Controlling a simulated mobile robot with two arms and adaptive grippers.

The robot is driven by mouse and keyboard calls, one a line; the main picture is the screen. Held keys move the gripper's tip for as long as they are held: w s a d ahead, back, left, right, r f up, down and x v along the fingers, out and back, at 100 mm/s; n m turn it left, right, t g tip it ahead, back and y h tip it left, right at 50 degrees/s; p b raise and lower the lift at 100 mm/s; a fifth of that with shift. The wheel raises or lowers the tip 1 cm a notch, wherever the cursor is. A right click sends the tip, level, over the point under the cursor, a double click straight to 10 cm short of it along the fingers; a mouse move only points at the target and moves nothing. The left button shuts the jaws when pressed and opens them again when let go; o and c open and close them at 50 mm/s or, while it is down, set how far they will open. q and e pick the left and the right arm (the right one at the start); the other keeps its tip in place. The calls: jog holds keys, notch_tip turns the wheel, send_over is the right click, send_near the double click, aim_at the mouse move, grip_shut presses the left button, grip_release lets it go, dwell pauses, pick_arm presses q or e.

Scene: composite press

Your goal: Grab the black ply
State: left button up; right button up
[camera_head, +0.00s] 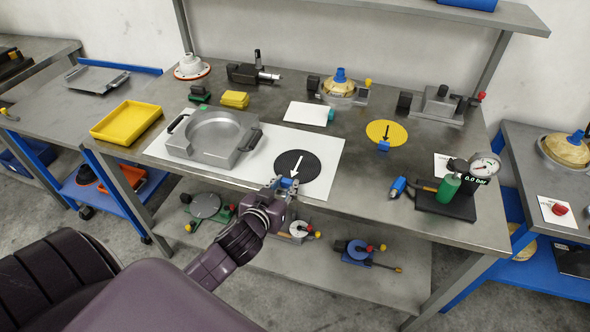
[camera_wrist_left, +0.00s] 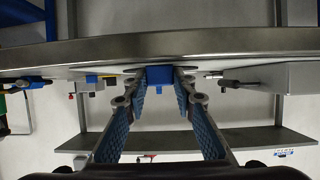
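The black ply (camera_head: 311,165) is a round black disc with a white arrow, lying on a white sheet near the table's front edge. Its blue tab (camera_head: 288,182) points toward the front. My left gripper (camera_head: 285,187) is at this tab, at the table edge. In the left wrist view my left gripper (camera_wrist_left: 160,82) is open, with one finger on each side of the blue tab (camera_wrist_left: 160,74). Narrow gaps seem to show beside the tab; contact is hard to tell. The disc itself is seen almost edge-on there. My right gripper is not in view.
A grey mould (camera_head: 205,152) with handles stands left of the ply on the white sheet. A yellow ply (camera_head: 386,131) with a blue tab lies to the right. A pressure gauge (camera_head: 485,165) and green bottle (camera_head: 448,188) stand at the right front. The tabletop between is clear.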

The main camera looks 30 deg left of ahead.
pick_arm(q)
grip_shut()
jog(key=shift+r, duration=0.1)
